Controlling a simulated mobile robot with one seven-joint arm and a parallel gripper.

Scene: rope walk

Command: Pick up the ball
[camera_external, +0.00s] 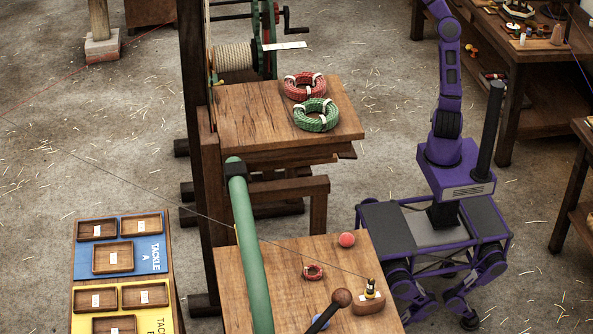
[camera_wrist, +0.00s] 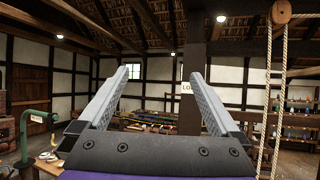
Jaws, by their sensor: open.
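A small red ball (camera_external: 347,240) lies on the near wooden table (camera_external: 285,262), close to its back right edge. My purple arm stands to the right of that table in the external view, and its upper end leaves the top of the picture. My gripper is outside the external view. In the wrist view my gripper (camera_wrist: 162,95) shows two grey fingers spread wide apart, with nothing between them. The wrist camera faces across the room toward walls and roof beams, and the ball is not in its view.
Red (camera_external: 304,86) and green (camera_external: 316,115) rope coils lie on the table behind.

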